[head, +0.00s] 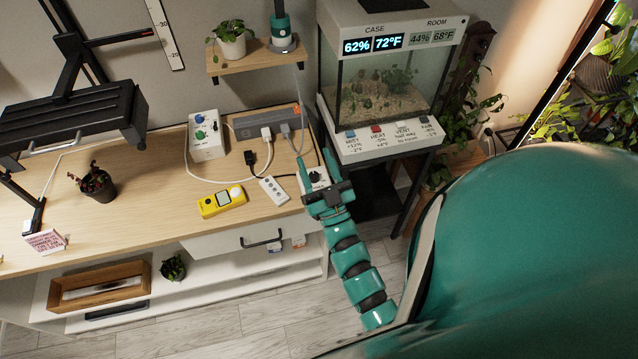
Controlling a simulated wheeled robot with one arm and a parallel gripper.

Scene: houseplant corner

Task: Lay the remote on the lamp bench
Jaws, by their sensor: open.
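A small white remote-like strip with buttons (274,190) lies on the wooden top of the lamp bench (150,215), near its right front part. My gripper (314,162) is open at the bench's right end, to the right of the strip and apart from it. Its fingers point away from me, and nothing is seen held between them.
A yellow meter (222,201), a white control box (207,135), a grey power strip with plugs (266,122) and a potted plant (95,184) stand on the bench. A black lamp (75,122) overhangs its left. A glass terrarium (385,85) stands right.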

